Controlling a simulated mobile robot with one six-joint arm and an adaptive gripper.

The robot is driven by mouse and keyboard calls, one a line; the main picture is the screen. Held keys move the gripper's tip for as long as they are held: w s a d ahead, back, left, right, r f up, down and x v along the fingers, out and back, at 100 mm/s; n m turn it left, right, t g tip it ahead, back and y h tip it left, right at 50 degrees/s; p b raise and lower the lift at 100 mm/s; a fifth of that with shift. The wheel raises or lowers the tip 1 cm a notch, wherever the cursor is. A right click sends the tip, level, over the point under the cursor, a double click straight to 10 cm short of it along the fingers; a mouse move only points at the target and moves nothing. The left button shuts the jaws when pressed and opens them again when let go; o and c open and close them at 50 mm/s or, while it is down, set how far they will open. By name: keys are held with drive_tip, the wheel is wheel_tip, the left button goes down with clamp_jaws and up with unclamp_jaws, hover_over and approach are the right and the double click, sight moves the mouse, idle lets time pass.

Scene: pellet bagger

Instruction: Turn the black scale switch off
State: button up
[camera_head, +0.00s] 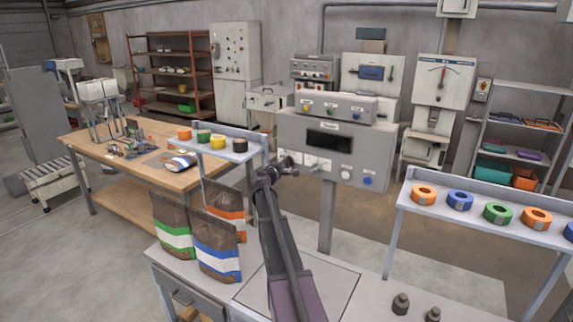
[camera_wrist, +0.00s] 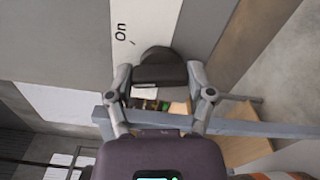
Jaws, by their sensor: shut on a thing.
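The black scale switch (camera_wrist: 160,66) shows in the wrist view as a dark rounded knob between my fingertips. It sits by a pale plate (camera_wrist: 135,22) on which the word "On" and a small tick mark are printed sideways. My gripper (camera_wrist: 160,82) is shut on the switch, one finger on each side. In the head view my gripper (camera_head: 283,168) is at the lower left of the grey scale box (camera_head: 300,140), which has a dark display (camera_head: 329,141). There my gripper hides the switch, and its exact setting cannot be told.
A blue button (camera_head: 367,180) and a pale knob (camera_head: 345,174) sit right of my gripper on the box. Brown bags (camera_head: 215,243) stand at left on the bench. A small shelf with pots (camera_head: 217,142) is close at left; a rack with tape rolls (camera_head: 497,213) is at right.

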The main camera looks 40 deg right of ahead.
drive_tip(key=shift+n, duration=1.6)
drive_tip(key=o, duration=1.1)
drive_tip(key=shift+d, duration=0.1)
drive_tip(key=v, duration=1.2)
